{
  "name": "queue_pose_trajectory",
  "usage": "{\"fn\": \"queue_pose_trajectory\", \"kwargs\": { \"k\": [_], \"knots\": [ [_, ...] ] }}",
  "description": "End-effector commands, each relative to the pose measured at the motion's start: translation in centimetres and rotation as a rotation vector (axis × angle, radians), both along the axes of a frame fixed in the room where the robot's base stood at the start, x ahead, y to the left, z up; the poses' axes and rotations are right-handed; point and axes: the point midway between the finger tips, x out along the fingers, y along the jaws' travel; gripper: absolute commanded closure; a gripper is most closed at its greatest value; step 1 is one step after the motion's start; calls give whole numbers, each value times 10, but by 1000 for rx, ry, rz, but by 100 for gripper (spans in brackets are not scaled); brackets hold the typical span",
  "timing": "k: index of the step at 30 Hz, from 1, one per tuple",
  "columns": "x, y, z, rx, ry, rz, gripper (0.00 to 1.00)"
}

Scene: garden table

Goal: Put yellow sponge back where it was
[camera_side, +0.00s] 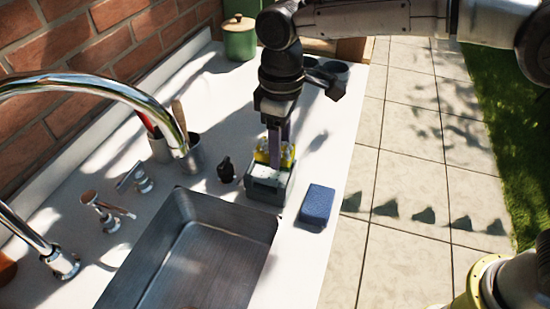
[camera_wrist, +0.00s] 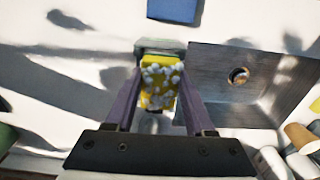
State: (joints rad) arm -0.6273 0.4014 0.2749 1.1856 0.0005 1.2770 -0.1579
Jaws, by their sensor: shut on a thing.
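The yellow sponge (camera_wrist: 158,90) is between the two purple fingers of my gripper (camera_wrist: 161,76) in the wrist view, with white foam blobs on its face. My gripper (camera_side: 279,152) points down and is shut on the sponge. In the side view the yellow sponge (camera_side: 262,156) shows just above a small grey holder (camera_side: 266,190) on the counter by the sink corner. The sponge's lower part appears to be inside the holder; how deep is hidden. The holder's edge (camera_wrist: 160,46) also shows beyond the sponge in the wrist view.
A blue sponge (camera_side: 316,204) lies on the counter right of the holder. The steel sink (camera_side: 195,255) is in front, with a chrome faucet (camera_side: 95,80) at left. A small dark bottle (camera_side: 226,170) and a utensil cup (camera_side: 193,155) stand left; a green jar (camera_side: 239,40) is behind.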

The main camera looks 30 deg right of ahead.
Motion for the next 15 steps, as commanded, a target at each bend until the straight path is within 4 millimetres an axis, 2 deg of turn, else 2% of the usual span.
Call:
{"fn": "queue_pose_trajectory", "kwargs": {
  "k": [5,12,15],
  "knots": [
    [5,4,-8,-1,1,0,100],
    [8,6,-39,-1,1,0,100],
    [8,6,-43,1,-1,0,100]
  ]
}}
